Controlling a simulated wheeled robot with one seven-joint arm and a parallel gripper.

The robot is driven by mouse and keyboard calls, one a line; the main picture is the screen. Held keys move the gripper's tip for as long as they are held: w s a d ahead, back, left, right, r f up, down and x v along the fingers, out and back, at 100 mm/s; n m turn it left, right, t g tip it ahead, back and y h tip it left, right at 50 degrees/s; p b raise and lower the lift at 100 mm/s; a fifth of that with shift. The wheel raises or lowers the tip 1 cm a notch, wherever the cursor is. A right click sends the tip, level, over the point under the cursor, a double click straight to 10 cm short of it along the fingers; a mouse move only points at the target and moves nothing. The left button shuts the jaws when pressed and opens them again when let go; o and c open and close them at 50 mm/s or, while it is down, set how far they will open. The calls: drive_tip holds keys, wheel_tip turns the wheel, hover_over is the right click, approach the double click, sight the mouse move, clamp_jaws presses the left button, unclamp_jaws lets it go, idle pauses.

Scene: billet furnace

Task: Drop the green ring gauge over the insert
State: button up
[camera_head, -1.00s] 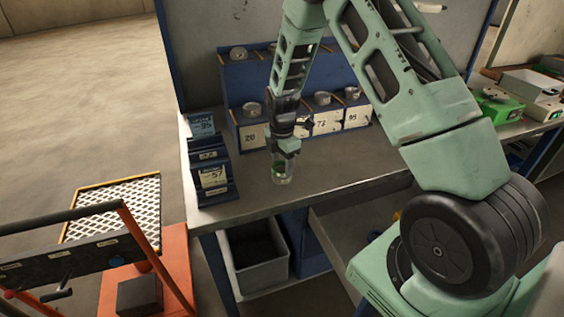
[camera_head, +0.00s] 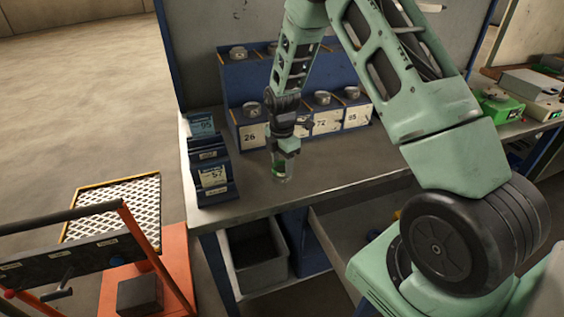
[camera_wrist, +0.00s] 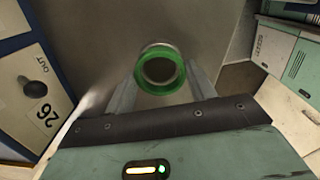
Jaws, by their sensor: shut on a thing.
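The green ring gauge (camera_wrist: 143,78) is held between the two pale fingers of my gripper (camera_wrist: 163,86) in the wrist view. I look down through its round bore, which has a greyish inner edge and a brown-grey surface showing inside. In the head view, my gripper (camera_head: 280,166) points down above the grey bench top, with a small green patch of the ring (camera_head: 279,168) at the fingertips. Whether the insert lies under the ring cannot be told. Several grey metal cylinders, one of them on the left (camera_head: 252,109), sit on the blue stepped rack behind.
The blue rack (camera_head: 233,85) with number cards stands behind my gripper. A dark blue card holder (camera_head: 208,178) stands to its left. The grey bench top (camera_head: 330,172) is clear to the right. A grey bin (camera_head: 257,262) sits below the bench.

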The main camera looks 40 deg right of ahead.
drive_tip(key=shift+f+b, duration=0.4)
drive_tip(key=shift+f, duration=0.2)
drive_tip(key=o, duration=0.8)
drive_tip(key=shift+c, duration=0.2)
drive_tip(key=shift+r, duration=0.15)
wheel_tip(320, 180, up, 11)
drive_tip(key=p, duration=0.8)
